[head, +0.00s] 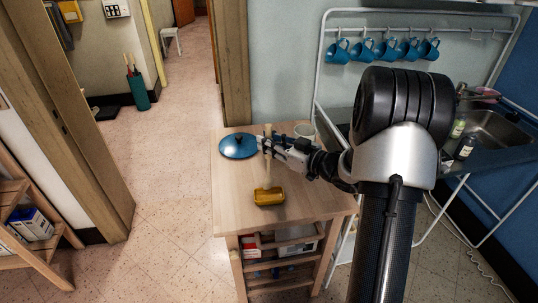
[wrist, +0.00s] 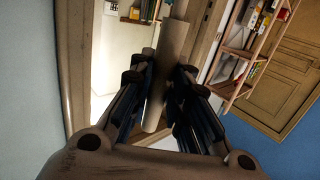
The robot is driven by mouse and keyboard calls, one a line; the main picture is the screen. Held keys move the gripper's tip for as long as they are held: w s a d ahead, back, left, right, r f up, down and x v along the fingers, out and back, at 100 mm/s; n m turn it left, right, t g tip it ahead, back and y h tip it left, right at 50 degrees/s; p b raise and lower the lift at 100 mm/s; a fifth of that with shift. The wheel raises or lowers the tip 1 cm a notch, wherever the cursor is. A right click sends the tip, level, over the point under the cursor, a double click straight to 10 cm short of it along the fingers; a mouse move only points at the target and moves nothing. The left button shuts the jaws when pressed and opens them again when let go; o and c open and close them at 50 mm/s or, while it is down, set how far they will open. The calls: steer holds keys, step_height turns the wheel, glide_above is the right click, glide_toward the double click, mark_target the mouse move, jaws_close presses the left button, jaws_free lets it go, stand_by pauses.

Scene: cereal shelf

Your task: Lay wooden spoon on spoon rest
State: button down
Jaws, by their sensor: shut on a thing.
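The wooden spoon (head: 268,131) is pale and roughly upright, held above the wooden cart top. My gripper (head: 268,146) comes in from the right and is shut on it. In the wrist view, the spoon's pale shaft (wrist: 166,62) runs between the two dark fingers of my gripper (wrist: 160,82). The spoon's ends are hard to make out. The yellow spoon rest (head: 269,198) lies empty on the near part of the cart top, in front of my gripper and apart from the spoon.
A blue lid (head: 237,147) lies on the cart top (head: 236,184), close left of my gripper. A pale cup (head: 304,130) stands behind my arm. The cart top's left front is clear.

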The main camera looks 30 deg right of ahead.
mark_target(269, 156)
steer(key=shift+f+b, duration=0.5)
steer(key=shift+f, duration=1.3)
steer(key=shift+f, duration=0.2)
steer(key=c, duration=1.5)
jaws_free()
